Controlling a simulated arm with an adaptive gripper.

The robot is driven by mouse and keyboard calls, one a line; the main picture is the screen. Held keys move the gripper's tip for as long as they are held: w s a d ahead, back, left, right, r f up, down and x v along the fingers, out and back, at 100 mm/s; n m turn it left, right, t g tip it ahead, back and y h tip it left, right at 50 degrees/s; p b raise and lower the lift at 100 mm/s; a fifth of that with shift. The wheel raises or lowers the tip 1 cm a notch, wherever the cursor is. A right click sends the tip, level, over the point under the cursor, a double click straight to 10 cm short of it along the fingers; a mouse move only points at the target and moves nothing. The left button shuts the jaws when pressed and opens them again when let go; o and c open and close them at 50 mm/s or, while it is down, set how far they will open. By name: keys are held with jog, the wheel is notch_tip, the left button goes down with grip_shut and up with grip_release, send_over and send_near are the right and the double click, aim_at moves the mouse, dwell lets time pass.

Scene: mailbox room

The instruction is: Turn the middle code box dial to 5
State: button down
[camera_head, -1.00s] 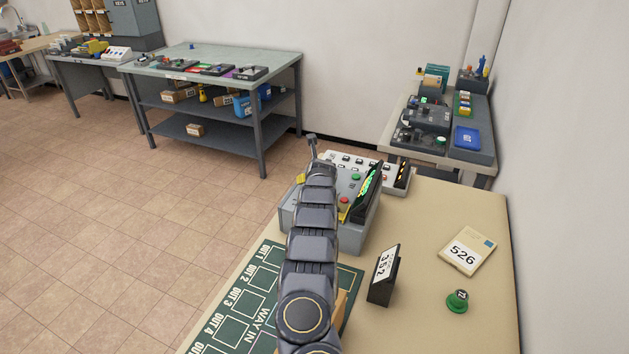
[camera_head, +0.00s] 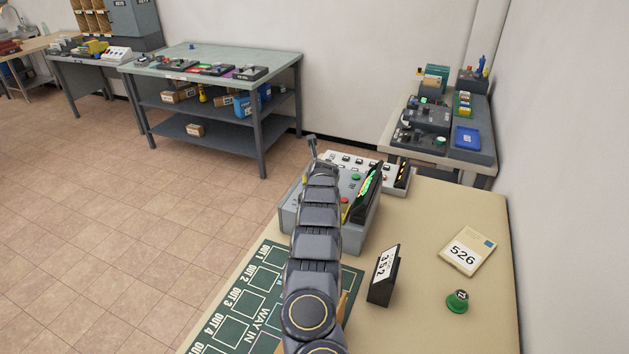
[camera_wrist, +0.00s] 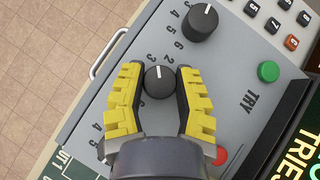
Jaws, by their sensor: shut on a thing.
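The grey code box (camera_head: 289,216) stands on the tan table, mostly behind my arm in the head view. In the wrist view its sloped face (camera_wrist: 235,65) carries black dials with white pointer lines. The middle dial (camera_wrist: 160,82) sits between the yellow fingers of my gripper (camera_wrist: 159,77), which is shut on it. Its white line points up in the picture; I cannot tell for sure which number it meets. Another dial (camera_wrist: 200,23) is above it, clear of the fingers. A further dial position below is hidden by my gripper, with numbers such as 4 and 5 beside it.
A green button (camera_wrist: 268,71) and a partly covered red button (camera_wrist: 221,155) are on the box face. A lit display (camera_head: 367,190) stands at its right. A 352 sign (camera_head: 383,275), a 526 card (camera_head: 467,250) and a green knob-like object (camera_head: 457,301) are on the table.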

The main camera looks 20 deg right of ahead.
jog(key=shift+d+f+n+y, duration=0.1)
jog(key=shift+f+n+y, duration=0.05)
jog(key=shift+n+y, duration=2.05)
jog(key=shift+n, duration=0.5)
jog(key=c, duration=0.6)
grip_release()
jog(key=shift+c, duration=0.2)
